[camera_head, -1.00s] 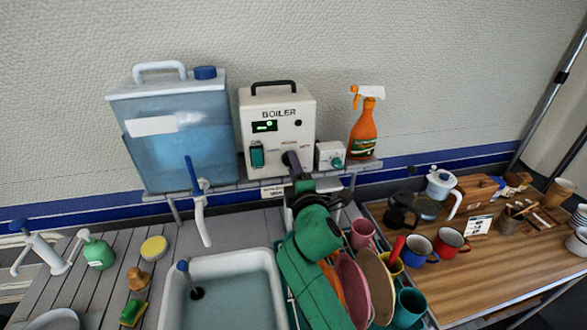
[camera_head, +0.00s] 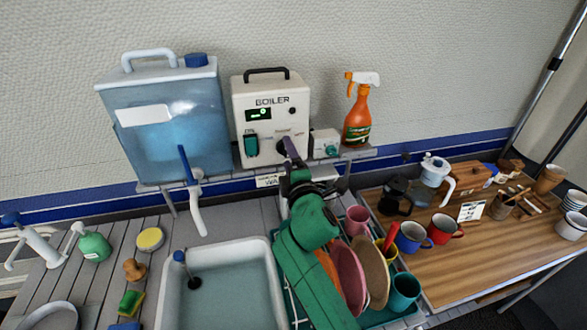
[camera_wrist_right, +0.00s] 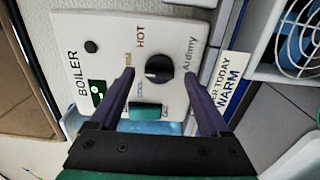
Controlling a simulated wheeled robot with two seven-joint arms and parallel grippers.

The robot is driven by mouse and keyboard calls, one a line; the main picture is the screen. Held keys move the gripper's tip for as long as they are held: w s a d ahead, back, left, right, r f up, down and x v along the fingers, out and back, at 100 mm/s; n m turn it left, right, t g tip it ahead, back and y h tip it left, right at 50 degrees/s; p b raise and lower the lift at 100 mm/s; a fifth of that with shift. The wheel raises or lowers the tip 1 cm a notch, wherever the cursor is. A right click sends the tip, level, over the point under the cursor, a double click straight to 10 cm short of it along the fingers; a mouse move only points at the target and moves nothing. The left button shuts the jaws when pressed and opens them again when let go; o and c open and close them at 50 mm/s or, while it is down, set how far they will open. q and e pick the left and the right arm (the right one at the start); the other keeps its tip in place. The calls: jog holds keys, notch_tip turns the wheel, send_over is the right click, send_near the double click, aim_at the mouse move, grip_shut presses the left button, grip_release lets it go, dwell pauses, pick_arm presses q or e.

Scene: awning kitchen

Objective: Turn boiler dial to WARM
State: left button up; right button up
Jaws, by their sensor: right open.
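The white boiler (camera_head: 270,108) stands on the shelf, with a lit green display and a black top handle. Its black dial (camera_wrist_right: 159,69) shows in the right wrist view, with HOT and other small lettering around it; I cannot read its setting surely. My right gripper (camera_head: 291,152) is in front of the boiler's lower face and hides most of the dial in the head view. In the right wrist view my right gripper (camera_wrist_right: 160,74) is open, one finger on each side of the dial; contact is not clear. A sign (camera_wrist_right: 228,80) beside the boiler reads WARM. My left gripper is out of view.
A blue water container (camera_head: 165,115) stands left of the boiler. A small white box with a teal knob (camera_head: 325,144) and an orange spray bottle (camera_head: 357,115) stand close on the right. Below are a sink (camera_head: 222,285) and a dish rack with plates and mugs.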

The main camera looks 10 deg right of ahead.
jog(key=s+b, duration=0.3)
jog(key=s, duration=1.1)
jog(key=shift+b, duration=0.35)
jog(key=shift+s, duration=0.1)
